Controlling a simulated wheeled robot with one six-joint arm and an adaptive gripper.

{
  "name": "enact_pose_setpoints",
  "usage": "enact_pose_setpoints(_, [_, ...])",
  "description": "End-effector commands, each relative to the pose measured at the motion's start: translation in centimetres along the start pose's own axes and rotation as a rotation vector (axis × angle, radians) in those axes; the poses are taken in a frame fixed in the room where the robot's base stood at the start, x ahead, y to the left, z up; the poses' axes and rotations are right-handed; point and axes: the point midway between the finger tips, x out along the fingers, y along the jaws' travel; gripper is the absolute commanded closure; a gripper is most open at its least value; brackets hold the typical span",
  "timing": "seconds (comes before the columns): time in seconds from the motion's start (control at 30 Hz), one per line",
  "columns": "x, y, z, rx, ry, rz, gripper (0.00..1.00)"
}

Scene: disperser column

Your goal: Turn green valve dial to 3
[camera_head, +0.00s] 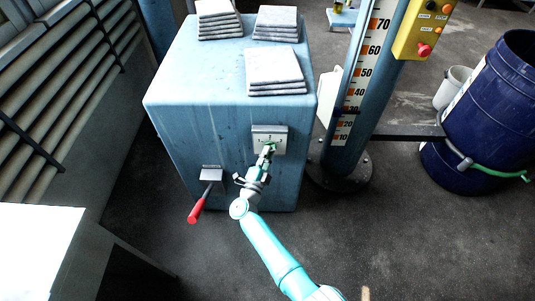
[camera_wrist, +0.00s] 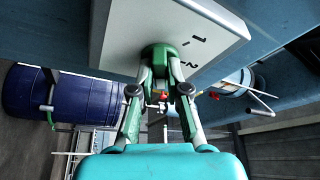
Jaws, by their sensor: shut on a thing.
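The green valve dial (camera_wrist: 160,58) sits on a white plate (camera_wrist: 172,22) in the wrist view. The plate shows the marks 1 and 2 beside the dial; a 3 cannot be made out there. My gripper (camera_wrist: 160,75) has its two fingers closed around the dial from either side. In the head view the plate (camera_head: 267,131) is on the front of a blue box-shaped cabinet (camera_head: 215,125), and my gripper (camera_head: 268,150) meets the dial there. The dial's pointer is hidden or too small to read.
A lever with a red handle (camera_head: 198,206) sticks out to the left of the plate. Grey slabs (camera_head: 276,70) lie on top of the cabinet. A blue column with a number scale (camera_head: 362,80) and a blue barrel (camera_head: 490,115) stand to the right. A white surface (camera_head: 35,245) is at lower left.

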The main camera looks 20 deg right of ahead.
Motion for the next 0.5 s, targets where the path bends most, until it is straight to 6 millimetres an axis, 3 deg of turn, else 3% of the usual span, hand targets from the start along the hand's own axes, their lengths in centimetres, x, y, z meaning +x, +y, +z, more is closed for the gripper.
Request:
enact_pose_setpoints(0.17, [-0.02, 0.15, -0.07, 0.0, 0.001, 0.002, 1.0])
enact_pose_setpoints(0.2, [-0.02, 0.15, -0.07, 0.0, 0.001, 0.002, 0.83])
enact_pose_setpoints(0.3, [-0.01, 0.14, -0.07, 0.0, 0.001, 0.002, 0.6])
enact_pose_setpoints(0.5, [0.0, 0.07, -0.04, 0.0, 0.001, 0.001, 0.6])
